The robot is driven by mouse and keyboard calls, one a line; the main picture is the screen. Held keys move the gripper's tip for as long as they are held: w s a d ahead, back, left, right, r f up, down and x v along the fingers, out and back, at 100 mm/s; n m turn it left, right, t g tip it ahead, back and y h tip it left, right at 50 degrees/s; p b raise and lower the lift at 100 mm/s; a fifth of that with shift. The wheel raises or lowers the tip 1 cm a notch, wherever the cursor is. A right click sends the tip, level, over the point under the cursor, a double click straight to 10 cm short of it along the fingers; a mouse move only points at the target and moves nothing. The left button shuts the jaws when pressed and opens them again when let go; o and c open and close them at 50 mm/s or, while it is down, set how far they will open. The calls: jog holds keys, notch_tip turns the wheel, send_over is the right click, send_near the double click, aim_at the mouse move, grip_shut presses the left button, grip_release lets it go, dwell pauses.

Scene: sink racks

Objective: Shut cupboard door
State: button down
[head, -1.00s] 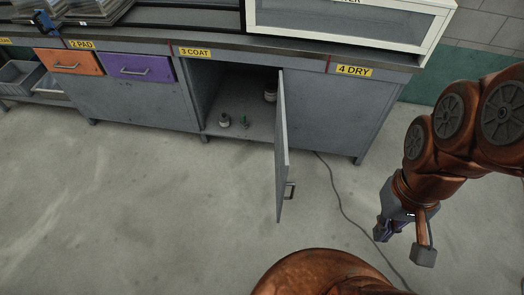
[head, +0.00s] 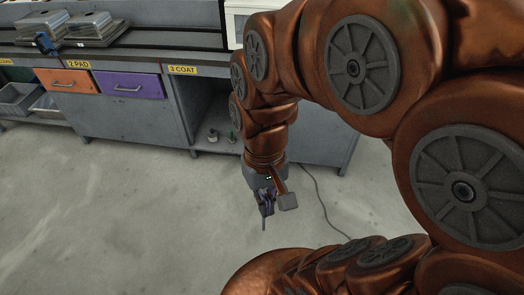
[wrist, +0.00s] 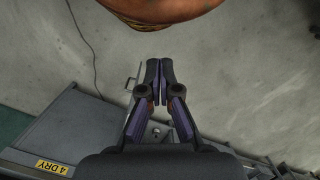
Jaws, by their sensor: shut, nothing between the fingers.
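The grey cupboard under the 3 COAT label shows its dark opening (head: 208,112) in the head view. Its door is hidden there behind my arm. In the wrist view a thin light-grey strip beside the fingers appears to be part of the door (wrist: 132,82), mostly covered by my gripper. My gripper (head: 265,212) hangs in front of the cupboard, pointing down, with its fingertips together and empty. The shut fingers also show in the wrist view (wrist: 160,68), close to the strip; I cannot tell whether they touch it.
Small jars (head: 213,136) stand on the cupboard floor. An orange drawer (head: 68,80) and a purple drawer (head: 129,85) are shut at the left. A cable (head: 322,205) lies on the floor. The floor (head: 120,210) at front left is clear.

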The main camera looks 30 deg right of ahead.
jog(key=w+d+f+m+t+y+b, duration=0.1)
jog(key=w+d+f+m+y, duration=0.15)
jog(key=w+d+m, duration=0.45)
jog(key=w+d+f+m+y+b, duration=0.1)
jog(key=w+d+f+m+y, duration=0.2)
jog(key=w, duration=0.7)
jog(key=w+d+f+m+t+y+b, duration=0.1)
jog(key=w+d+f+m+t, duration=0.2)
jog(key=d+f+m, duration=0.6)
jog(key=w+d+f+m+t+y+b, duration=0.1)
jog(key=w+d+f+m+t, duration=0.4)
jog(key=d, duration=0.8)
jog(key=w+a+f+n+g+p, duration=0.1)
jog(key=w+a+f+g+p, duration=0.1)
jog(key=a+f, duration=0.5)
jog(key=shift+w+a+f+n+p, duration=0.4)
jog(key=shift+w+a+p, duration=0.25)
jog(key=shift+w+a, duration=0.55)
jog(key=shift+s+a+h, duration=0.1)
jog(key=shift+a+h, duration=0.05)
jog(key=shift+h, duration=0.1)
